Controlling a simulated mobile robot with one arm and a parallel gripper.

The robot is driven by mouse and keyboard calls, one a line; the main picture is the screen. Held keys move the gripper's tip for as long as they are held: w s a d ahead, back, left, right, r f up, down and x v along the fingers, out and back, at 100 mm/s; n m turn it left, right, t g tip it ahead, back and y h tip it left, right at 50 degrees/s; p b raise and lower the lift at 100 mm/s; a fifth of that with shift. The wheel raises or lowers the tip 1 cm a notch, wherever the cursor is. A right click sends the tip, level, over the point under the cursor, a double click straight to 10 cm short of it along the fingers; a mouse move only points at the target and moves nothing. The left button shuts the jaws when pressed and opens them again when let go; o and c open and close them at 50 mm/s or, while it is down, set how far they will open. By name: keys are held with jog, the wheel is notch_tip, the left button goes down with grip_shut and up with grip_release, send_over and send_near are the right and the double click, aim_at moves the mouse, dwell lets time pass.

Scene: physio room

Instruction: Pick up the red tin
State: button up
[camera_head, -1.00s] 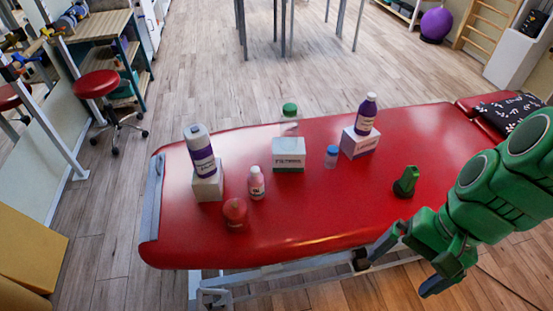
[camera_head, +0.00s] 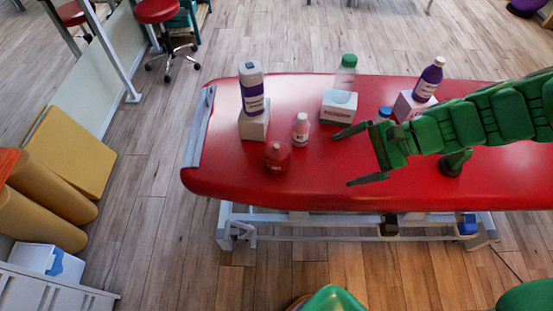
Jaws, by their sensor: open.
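The red tin (camera_head: 277,157) stands on the red treatment table (camera_head: 300,195), near its front left edge. It is a small, rounded red thing that nearly matches the table's colour. My gripper (camera_head: 350,158) is over the table to the right of the tin, apart from it. Its two fingers point left towards the tin, spread wide, with nothing between them. My green arm (camera_head: 480,115) comes in from the right and partly covers the things behind it.
A pink-white bottle (camera_head: 301,130) stands just behind and right of the tin. Behind are a purple-white bottle (camera_head: 252,88) on a white box (camera_head: 254,122), a tissue box (camera_head: 338,106), a green-capped bottle (camera_head: 346,72) and another purple bottle (camera_head: 429,80). The table's front left is clear.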

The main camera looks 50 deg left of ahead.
jog(key=w+a+f+m+y, duration=0.3)
jog(key=a+f+m, duration=0.2)
jog(key=a+f, duration=0.6)
jog(key=m, duration=0.4)
send_near(276, 156)
jog(key=shift+y, duration=0.3)
jog(key=a+f, duration=0.2)
jog(key=f, duration=0.1)
jog(key=w+a+f, duration=0.1)
jog(key=f, duration=0.1)
jog(key=shift+a+f, duration=0.15)
jog(key=shift+a, duration=0.05)
jog(key=shift+x, duration=1.3)
jog(key=x, duration=0.3)
jog(key=shift+s+d+f, duration=0.1)
jog(key=shift+s, duration=0.2)
jog(key=shift+x, duration=1)
jog(key=c, duration=1.3)
jog(key=shift+w, duration=0.1)
